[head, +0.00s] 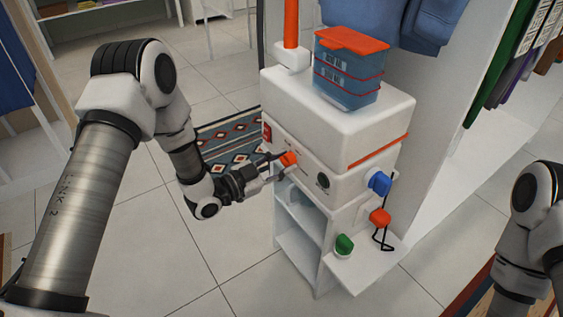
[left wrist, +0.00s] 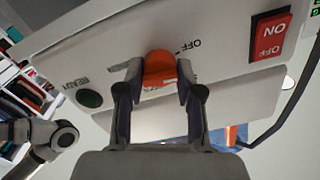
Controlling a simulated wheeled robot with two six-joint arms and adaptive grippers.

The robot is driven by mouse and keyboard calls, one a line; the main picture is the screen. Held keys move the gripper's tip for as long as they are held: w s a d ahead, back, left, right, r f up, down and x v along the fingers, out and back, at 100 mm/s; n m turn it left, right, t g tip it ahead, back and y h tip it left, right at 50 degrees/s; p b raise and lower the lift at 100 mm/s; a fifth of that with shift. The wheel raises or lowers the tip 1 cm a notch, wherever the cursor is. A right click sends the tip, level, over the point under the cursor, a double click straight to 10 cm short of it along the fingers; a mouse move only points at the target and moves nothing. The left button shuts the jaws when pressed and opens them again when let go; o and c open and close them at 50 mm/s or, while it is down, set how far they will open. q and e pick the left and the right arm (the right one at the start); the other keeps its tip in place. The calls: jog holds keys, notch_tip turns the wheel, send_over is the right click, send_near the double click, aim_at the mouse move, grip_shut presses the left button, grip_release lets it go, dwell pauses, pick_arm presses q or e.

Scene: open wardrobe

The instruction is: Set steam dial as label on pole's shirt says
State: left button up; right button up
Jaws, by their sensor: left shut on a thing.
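The orange steam dial (head: 289,158) sits on the front of the white steamer (head: 335,106). My left gripper (head: 276,165) is shut on this dial. In the left wrist view the dial (left wrist: 159,69) is between the two dark fingertips, with "OFF" printed to its right and other small marks around it. The orange pole (head: 291,24) rises from the steamer's back left. A blue garment (head: 416,22) hangs behind the steamer; no readable label shows on it. My right arm shows at the right edge, but its gripper is out of frame.
A blue box with an orange lid (head: 349,74) stands on the steamer. A red ON/OFF switch (left wrist: 270,35) and a dark READY light (left wrist: 89,98) flank the dial. Blue, orange and green knobs (head: 379,182) sit at the right side. A patterned rug (head: 228,143) lies behind my left arm.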

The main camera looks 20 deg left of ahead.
pick_arm(q)
jog(key=m, duration=0.4)
jog(key=shift+m, duration=0.4)
jog(key=m, duration=0.4)
jog(key=shift+m, duration=0.3)
jog(key=o, duration=1.2)
jog(key=shift+c, duration=0.2)
jog(key=v, duration=1.2)
